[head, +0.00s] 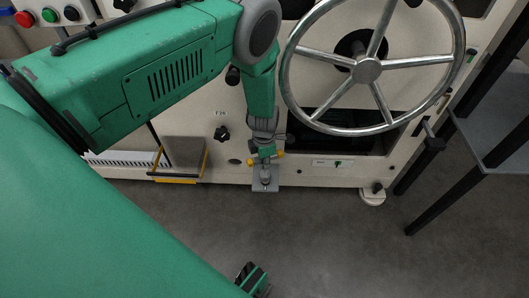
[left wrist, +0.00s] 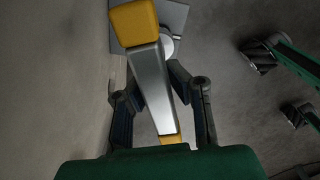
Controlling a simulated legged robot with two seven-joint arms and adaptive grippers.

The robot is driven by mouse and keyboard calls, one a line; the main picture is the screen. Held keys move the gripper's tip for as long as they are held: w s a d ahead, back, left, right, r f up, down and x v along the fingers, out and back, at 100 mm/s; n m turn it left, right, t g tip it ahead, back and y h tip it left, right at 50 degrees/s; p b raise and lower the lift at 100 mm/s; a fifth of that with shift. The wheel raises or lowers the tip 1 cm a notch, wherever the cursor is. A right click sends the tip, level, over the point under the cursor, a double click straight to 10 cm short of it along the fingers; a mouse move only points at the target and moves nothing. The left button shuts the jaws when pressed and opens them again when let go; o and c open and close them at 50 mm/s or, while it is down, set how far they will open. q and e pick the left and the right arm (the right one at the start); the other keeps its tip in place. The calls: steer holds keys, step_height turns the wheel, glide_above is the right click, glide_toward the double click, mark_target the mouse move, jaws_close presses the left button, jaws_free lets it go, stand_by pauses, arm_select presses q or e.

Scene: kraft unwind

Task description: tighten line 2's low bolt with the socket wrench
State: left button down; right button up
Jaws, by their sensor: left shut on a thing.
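My left gripper (head: 264,140) is low in front of the cream machine, pointing down, and is shut on the socket wrench (head: 279,154). In the left wrist view the wrench (left wrist: 152,78) is a silver bar with yellow ends, lying between the two dark fingers. Below it in the head view is a grey plate (head: 259,187) at the machine's foot; the plate also shows in the left wrist view (left wrist: 176,16). A pale round part (left wrist: 168,47) shows beside the bar over the plate. The bolt and how the socket sits on it are hidden.
A large silver handwheel (head: 367,70) stands close right of my left forearm. A black knob (head: 221,133) is left of the gripper. A grey block with a yellow edge (head: 183,152) is farther left. A dark-legged table (head: 500,152) stands right. The floor (head: 330,235) in front is clear.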

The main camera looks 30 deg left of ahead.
arm_select(q)
steer(key=shift+f+b, duration=0.35)
stand_by(0.6)
steer(key=shift+f, duration=0.4)
stand_by(1.1)
steer(key=shift+m, duration=1.2)
steer(key=shift+w+f+m, duration=0.1)
steer(key=shift+m, duration=1)
